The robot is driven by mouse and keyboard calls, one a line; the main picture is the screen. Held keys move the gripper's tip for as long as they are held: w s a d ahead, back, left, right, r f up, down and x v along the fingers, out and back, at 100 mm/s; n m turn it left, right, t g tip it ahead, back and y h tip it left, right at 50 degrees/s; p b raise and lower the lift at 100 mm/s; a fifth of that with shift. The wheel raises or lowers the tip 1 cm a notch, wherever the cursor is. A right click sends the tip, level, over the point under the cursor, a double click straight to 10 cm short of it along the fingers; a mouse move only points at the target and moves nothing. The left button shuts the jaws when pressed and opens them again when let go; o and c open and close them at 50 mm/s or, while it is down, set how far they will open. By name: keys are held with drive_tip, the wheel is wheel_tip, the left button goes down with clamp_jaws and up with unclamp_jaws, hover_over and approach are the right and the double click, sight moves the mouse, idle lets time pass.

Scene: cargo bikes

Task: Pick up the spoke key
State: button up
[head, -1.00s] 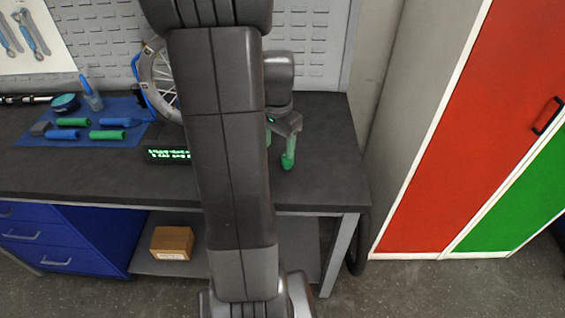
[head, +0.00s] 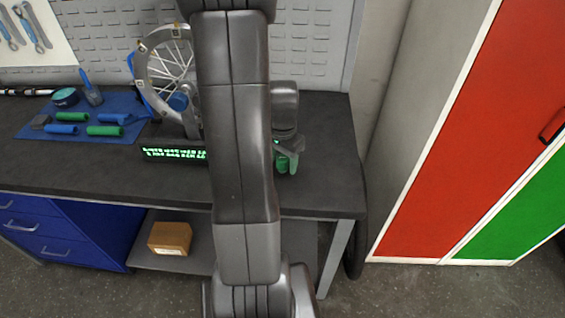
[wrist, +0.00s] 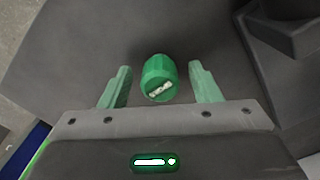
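A green, faceted, rounded piece (wrist: 158,72), which looks like the spoke key, is in the middle of the wrist view. A pale slot-like mark shows on its end facing the camera. My gripper (wrist: 160,84) is open, with one pale green finger on each side of the piece and a visible gap on both sides. In the head view my gripper (head: 287,160) is low over the right part of the workbench. Green shows at its fingers there, but I cannot separate the piece from the fingers.
The dark workbench (head: 325,165) is clear to the right of my gripper. A green-lit display (head: 172,154), a wheel in a stand (head: 150,65) and a blue mat (head: 32,130) with grips and tools are to the left. A tall cabinet (head: 450,160) stands right.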

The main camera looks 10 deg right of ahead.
drive_tip(key=c, duration=1)
drive_tip(key=shift+r, duration=0.1)
